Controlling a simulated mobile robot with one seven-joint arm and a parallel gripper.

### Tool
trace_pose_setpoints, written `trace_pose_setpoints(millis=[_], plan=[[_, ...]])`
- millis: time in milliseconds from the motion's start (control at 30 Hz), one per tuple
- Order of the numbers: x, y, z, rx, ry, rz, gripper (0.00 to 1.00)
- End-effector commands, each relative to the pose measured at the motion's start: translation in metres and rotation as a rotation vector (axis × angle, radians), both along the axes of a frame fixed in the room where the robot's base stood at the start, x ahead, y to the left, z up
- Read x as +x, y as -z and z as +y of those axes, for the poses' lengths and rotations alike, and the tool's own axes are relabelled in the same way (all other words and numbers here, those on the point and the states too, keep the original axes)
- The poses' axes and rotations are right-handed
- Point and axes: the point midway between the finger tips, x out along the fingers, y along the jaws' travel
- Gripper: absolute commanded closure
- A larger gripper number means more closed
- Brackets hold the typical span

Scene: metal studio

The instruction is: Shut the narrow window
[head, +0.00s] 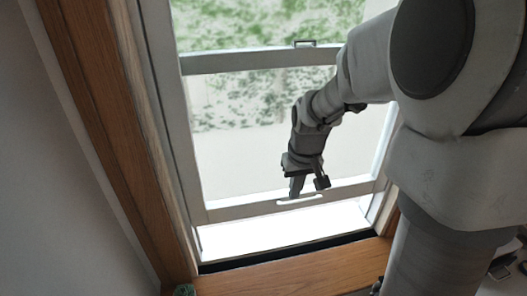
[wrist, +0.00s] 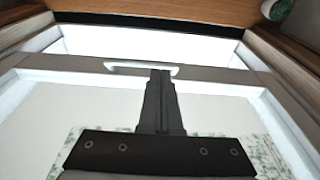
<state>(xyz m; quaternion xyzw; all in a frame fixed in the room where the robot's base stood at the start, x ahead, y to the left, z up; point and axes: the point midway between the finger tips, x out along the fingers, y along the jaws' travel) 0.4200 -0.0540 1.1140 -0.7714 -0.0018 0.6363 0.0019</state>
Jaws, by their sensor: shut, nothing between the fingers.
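The narrow window (head: 239,210) has a pale frame and a lower sash with a white curved handle (head: 300,200) on its bottom rail. The lower sash is raised, and a bright open gap (head: 285,228) shows between its bottom rail and the sill. My gripper (head: 297,193) is shut and empty, with its fingertips at the bottom rail right by the handle. In the wrist view the shut fingers (wrist: 161,80) reach up to the white handle (wrist: 141,67) and overlap it near its right end. I cannot tell whether they touch it.
A wooden sill (head: 300,270) runs below the window, and a wooden casing (head: 92,100) stands at its left. A small latch (head: 305,43) sits on the middle rail. A small green-and-white round object (head: 185,290) lies at the sill's left end.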

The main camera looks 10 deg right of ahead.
Motion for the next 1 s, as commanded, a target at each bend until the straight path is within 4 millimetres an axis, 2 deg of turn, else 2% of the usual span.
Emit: trace_pose_setpoints(millis=[100, 200, 733, 867, 1000], plan=[[0.002, 0.014, 0.000, 0.000, -0.001, 0.004, 1.00], [0.004, 0.019, 0.000, 0.000, -0.001, 0.001, 1.00], [0.004, 0.028, 0.000, 0.000, -0.001, 0.000, 1.00], [0.004, 0.044, 0.000, 0.000, -0.001, 0.001, 1.00], [0.003, 0.073, 0.000, 0.000, -0.001, 0.003, 1.00]])
